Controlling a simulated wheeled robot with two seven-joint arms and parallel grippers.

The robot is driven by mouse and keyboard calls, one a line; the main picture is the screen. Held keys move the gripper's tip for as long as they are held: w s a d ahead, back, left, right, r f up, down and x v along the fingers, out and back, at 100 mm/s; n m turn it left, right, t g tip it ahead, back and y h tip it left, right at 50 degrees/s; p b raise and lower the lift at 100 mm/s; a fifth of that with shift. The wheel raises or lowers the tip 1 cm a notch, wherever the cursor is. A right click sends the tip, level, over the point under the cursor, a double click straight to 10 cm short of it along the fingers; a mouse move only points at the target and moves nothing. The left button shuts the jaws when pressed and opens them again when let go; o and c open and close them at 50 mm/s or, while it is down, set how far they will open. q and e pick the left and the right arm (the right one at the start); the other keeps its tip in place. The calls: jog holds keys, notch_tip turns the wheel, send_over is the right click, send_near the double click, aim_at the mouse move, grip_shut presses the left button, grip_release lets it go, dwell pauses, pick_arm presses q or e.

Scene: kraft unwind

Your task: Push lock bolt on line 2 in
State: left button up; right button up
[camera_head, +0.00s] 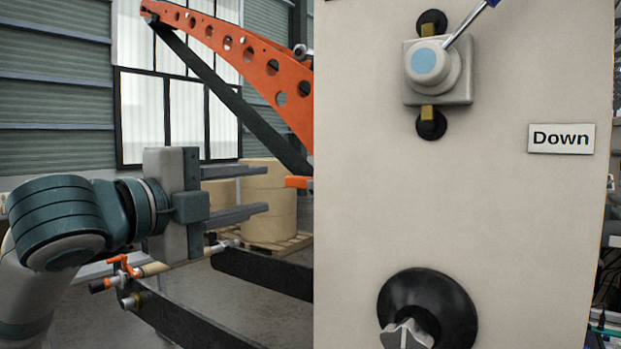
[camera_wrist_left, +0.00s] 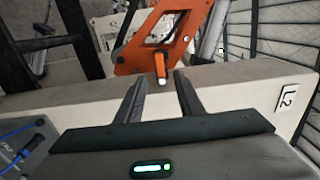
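An orange bracket (camera_wrist_left: 155,43) stands ahead of my left gripper in the left wrist view. A short orange pin with a pale tip (camera_wrist_left: 161,68), which looks like the lock bolt, points down from it between my fingertips in the picture. A label reading L2 (camera_wrist_left: 288,102) is on the pale beam at right. My left gripper (camera_wrist_left: 159,76) is open and empty, its fingers apart on either side of the pin; I cannot tell any contact. In the head view the left gripper (camera_head: 263,187) points right, toward an orange part (camera_head: 299,182) partly hidden by the panel. My right gripper is not in view.
An orange arm (camera_head: 235,45), kraft rolls (camera_head: 268,205) and a shaft with orange fittings (camera_head: 125,266) stand left.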

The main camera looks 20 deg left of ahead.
aim_at(307, 181)
pick_arm(q)
jog(key=p+x, duration=0.5)
jog(key=x, duration=0.9)
jog(key=shift+w+d, duration=0.25)
jog(key=shift+w, duration=0.3)
grip_shut()
